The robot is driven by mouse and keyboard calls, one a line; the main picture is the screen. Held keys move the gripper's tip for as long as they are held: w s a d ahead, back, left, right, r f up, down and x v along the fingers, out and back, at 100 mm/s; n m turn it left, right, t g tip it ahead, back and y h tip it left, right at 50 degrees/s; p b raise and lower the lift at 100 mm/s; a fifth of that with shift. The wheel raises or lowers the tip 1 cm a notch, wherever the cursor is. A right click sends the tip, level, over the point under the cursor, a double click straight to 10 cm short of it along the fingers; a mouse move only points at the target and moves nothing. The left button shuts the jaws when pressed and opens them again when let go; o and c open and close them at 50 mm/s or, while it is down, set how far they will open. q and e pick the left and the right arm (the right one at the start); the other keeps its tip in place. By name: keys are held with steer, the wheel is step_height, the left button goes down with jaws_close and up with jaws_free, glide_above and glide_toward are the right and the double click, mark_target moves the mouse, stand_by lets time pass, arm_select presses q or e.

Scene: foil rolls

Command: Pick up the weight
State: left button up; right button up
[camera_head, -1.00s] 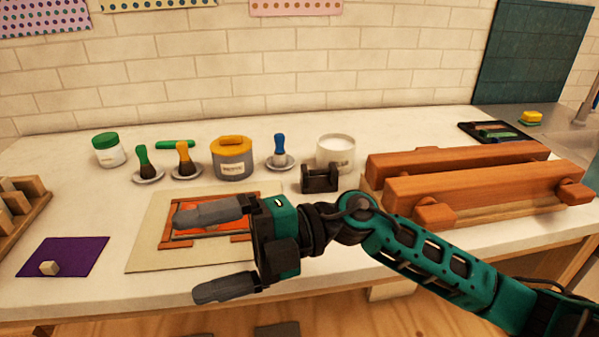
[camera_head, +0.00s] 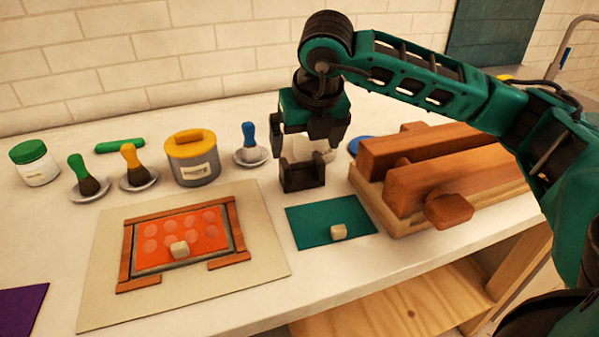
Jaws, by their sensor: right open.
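No thing here is plainly marked as the weight. A grey round block with a yellow handle-like top (camera_head: 193,160) and a pale label stands upright at the back. A dark U-shaped block (camera_head: 302,178) stands right of it. My right gripper (camera_head: 309,150) points down, open, over this dark block, with its fingertips near the block's upper ends. I cannot tell whether they touch it. No object is clearly held. The gripper partly hides a white cup (camera_head: 322,153) behind. My left gripper is not in view.
Brushes on saucers (camera_head: 139,180) and a green-lidded jar (camera_head: 36,168) stand left. Wooden beams (camera_head: 450,180) lie right.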

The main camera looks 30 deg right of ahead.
mark_target(303, 164)
steer(key=x, duration=0.9)
steer(key=shift+s+f, duration=0.15)
steer(key=shift+s, duration=0.15)
steer(key=shift+c, duration=0.3)
steer(key=c, duration=1.5)
